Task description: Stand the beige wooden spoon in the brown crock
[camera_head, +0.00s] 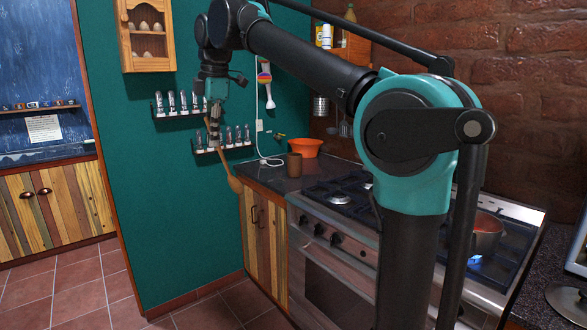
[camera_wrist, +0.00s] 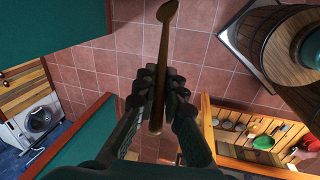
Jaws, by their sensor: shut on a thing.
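The beige wooden spoon (camera_head: 235,184) hangs in my gripper (camera_head: 213,128) in front of the teal wall, left of the counter. It is tilted, its bowl low and to the right. In the wrist view the spoon (camera_wrist: 165,45) passes between the fingers of my gripper (camera_wrist: 158,90), which are shut on its handle; the bowl points to the top of the picture. The brown crock (camera_head: 294,165) stands upright on the dark counter, right of the spoon and apart from it. The inside of the crock cannot be made out.
An orange bowl (camera_head: 305,147) stands just behind the crock. The stove (camera_head: 340,195) is to the right, with a pot (camera_head: 486,234) farther along. Wall racks with jars (camera_head: 226,138) are close behind my gripper. A white cable (camera_head: 267,135) hangs on the wall.

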